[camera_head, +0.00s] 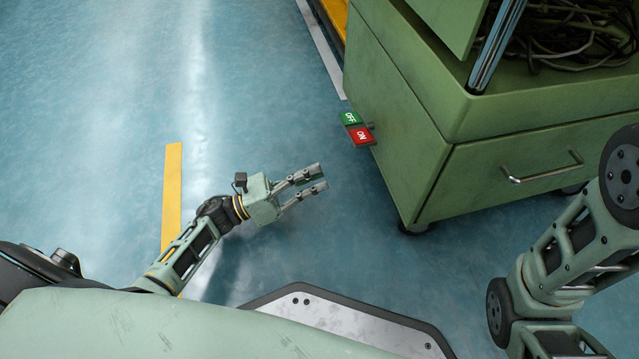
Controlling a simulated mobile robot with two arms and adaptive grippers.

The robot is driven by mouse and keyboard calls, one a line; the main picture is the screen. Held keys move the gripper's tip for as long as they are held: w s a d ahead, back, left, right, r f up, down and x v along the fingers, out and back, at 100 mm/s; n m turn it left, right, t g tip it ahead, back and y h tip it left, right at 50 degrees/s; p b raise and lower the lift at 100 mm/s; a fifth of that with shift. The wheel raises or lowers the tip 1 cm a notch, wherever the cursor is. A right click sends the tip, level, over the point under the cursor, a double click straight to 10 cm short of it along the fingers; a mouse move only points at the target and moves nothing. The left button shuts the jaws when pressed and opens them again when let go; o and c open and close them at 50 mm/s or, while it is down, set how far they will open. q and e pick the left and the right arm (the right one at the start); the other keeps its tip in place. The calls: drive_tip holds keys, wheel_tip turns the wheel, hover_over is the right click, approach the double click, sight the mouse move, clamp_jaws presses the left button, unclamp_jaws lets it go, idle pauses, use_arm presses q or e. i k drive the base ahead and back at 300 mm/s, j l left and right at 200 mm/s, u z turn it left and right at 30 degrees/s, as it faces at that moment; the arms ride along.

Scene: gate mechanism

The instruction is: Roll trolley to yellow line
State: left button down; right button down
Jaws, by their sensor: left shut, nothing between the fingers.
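The green trolley (405,110) stands on wheels at the right, with a drawer with a metal handle (542,174) and a metal post at its upper edge. A green OFF and red ON pedal (357,128) sticks out from its left side. A yellow line (173,190) runs along the floor left of the trolley, partly hidden by my left arm. My left gripper (316,178) is shut and empty, in the gap between line and trolley, apart from the trolley and below the pedal in the picture. My right arm shows at the right edge; its gripper is out of view.
Cables (565,35) lie in the trolley's open upper part. A white floor stripe (322,48) and a yellow strip (336,12) are at the top, beside the trolley. The blue floor (90,110) is clear at the left.

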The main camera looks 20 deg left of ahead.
sight(529, 65)
drive_tip(key=k+j, duration=0.2)
drive_tip(key=j, duration=0.2)
drive_tip(key=k+j, duration=0.2)
drive_tip(key=j, duration=0.2)
drive_tip(key=k+j, duration=0.2)
drive_tip(key=j, duration=0.2)
